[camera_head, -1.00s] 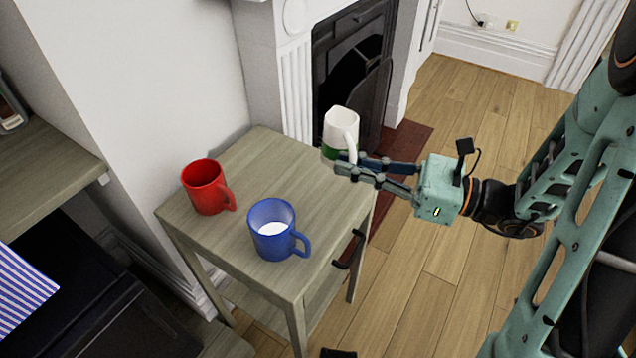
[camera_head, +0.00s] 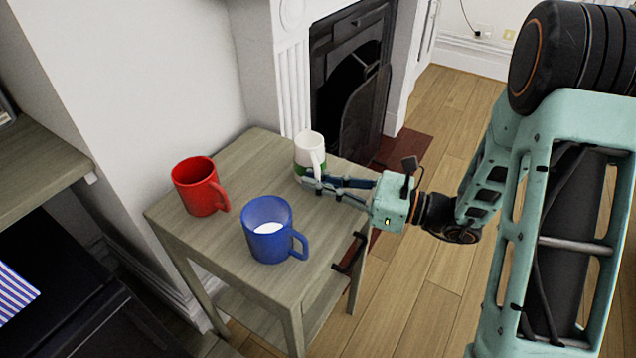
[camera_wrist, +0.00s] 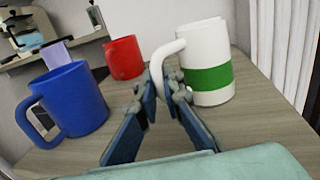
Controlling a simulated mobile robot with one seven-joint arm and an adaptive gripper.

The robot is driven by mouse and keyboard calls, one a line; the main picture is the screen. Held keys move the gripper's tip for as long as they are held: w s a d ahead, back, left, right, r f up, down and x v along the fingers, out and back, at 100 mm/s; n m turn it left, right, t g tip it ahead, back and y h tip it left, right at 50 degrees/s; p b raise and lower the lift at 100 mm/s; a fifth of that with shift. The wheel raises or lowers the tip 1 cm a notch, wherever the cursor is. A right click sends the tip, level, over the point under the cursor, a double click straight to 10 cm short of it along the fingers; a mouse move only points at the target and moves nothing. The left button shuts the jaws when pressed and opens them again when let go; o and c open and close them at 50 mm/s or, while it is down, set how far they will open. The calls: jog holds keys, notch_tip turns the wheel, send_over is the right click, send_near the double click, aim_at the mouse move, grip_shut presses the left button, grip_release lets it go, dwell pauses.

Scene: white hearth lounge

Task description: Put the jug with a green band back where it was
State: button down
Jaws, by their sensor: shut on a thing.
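The white jug with a green band (camera_head: 309,148) is at the back right of the small wooden table (camera_head: 262,160), upright. It also shows in the wrist view (camera_wrist: 207,62), with its handle between my fingers. My gripper (camera_head: 308,182) is shut on the jug's handle, reaching in from the right; it also shows in the wrist view (camera_wrist: 160,88). The jug's base appears at or very near the tabletop; I cannot tell whether it touches. My fingers hide part of its lower side in the head view.
A red mug (camera_head: 200,186) stands at the table's left, and a blue mug (camera_head: 269,230) with white contents stands near the front. Bare tabletop lies between them and the jug. The fireplace (camera_head: 350,85) is behind, and a wall borders the table's left side.

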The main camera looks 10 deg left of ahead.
jog(key=c, duration=2.5)
grip_release()
jog(key=shift+f, duration=0.2)
jog(key=o, duration=0.4)
jog(key=shift+r, duration=0.1)
jog(key=shift+r, duration=0.2)
jog(key=d+p, duration=0.1)
jog(key=d, duration=0.3)
jog(key=s+d+p, duration=0.1)
jog(key=d, duration=0.7)
jog(key=shift+s+f+p, duration=0.1)
jog(key=shift+s+p, duration=0.25)
jog(key=shift+p, duration=0.05)
jog(key=shift+a, duration=0.1)
